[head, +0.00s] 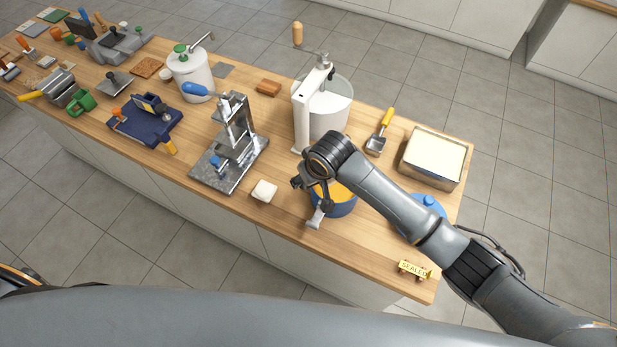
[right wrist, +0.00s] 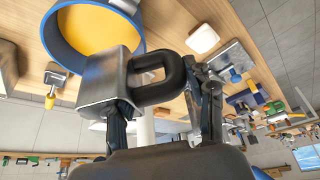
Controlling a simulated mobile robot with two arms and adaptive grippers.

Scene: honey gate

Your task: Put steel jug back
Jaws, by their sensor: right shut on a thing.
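The steel jug (right wrist: 108,84) has a grey metal body and a thick black loop handle (right wrist: 158,80). In the right wrist view my right gripper (right wrist: 165,125) is shut on it at the handle side, with one finger partly hidden behind the jug. In the head view my right gripper (head: 312,188) is over the left side of a blue-rimmed pot (head: 342,208) with orange-yellow contents. The pot also shows in the right wrist view (right wrist: 60,52), beyond the jug. My left gripper is not in view.
Nearby stand a white block (head: 264,191), a steel stand (head: 230,150), a white press-like frame (head: 302,120), a yellow-handled scraper (head: 380,132) and a cream-filled tray (head: 433,158).

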